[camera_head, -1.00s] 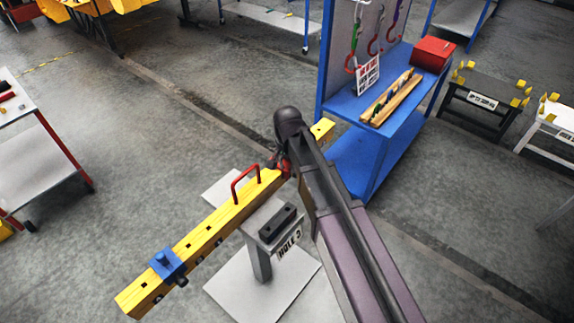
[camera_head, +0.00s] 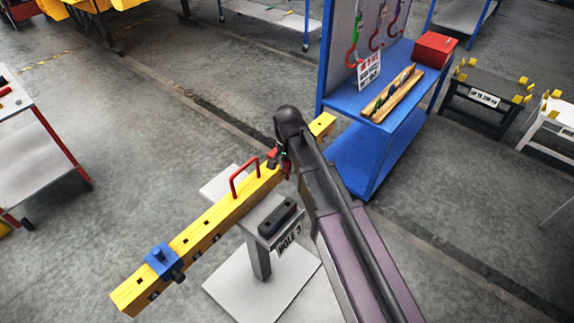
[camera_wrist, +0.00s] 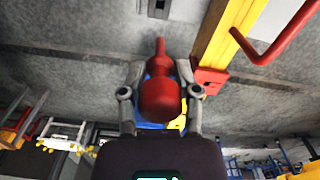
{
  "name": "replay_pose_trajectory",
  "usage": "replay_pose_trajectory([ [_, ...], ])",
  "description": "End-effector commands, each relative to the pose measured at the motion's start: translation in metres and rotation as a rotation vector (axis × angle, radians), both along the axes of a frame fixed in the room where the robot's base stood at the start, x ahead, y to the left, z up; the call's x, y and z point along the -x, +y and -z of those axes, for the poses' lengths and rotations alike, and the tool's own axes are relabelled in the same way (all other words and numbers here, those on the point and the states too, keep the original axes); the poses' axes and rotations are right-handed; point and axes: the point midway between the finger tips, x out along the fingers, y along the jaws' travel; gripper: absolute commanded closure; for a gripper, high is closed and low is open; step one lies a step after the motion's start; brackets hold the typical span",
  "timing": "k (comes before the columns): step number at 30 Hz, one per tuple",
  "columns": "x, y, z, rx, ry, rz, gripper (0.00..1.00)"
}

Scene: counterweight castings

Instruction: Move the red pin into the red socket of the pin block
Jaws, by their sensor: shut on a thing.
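My gripper (camera_wrist: 160,72) is shut on the red pin (camera_wrist: 160,98), with one finger on each side of its thick body; its thin end points to the top of the wrist view. In the head view my gripper (camera_head: 274,158) is beside the yellow beam (camera_head: 212,222), partly hidden by my arm. A small red block (camera_wrist: 208,80) sits on the beam, right of the pin in the wrist view. A wooden block with several coloured pieces (camera_head: 392,93) lies on the blue bench; it may be the pin block. I cannot make out a red socket there.
The beam carries a red handle (camera_head: 244,177) and a blue block (camera_head: 163,261). A stand labelled HOLE 3 (camera_head: 289,239) bears a black block (camera_head: 277,218). The blue bench (camera_head: 361,165) holds a red box (camera_head: 436,47) and a sign. Open floor lies left of the beam.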

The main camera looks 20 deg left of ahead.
Motion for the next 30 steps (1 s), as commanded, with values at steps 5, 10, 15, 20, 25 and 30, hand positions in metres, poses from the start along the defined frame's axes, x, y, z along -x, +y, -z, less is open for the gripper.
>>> replay_pose_trajectory([
  [5,0.0,0.0,0.008,0.0,0.0,0.0,1.0],
  [10,0.0,0.0,0.014,0.0,0.0,0.0,1.0],
  [15,0.0,0.0,0.02,0.0,0.0,0.0,1.0],
  [20,0.0,0.0,0.026,0.0,0.0,0.0,1.0],
  [25,0.0,0.0,0.032,0.0,0.0,0.0,1.0],
  [30,0.0,0.0,0.038,0.0,0.0,0.0,1.0],
])
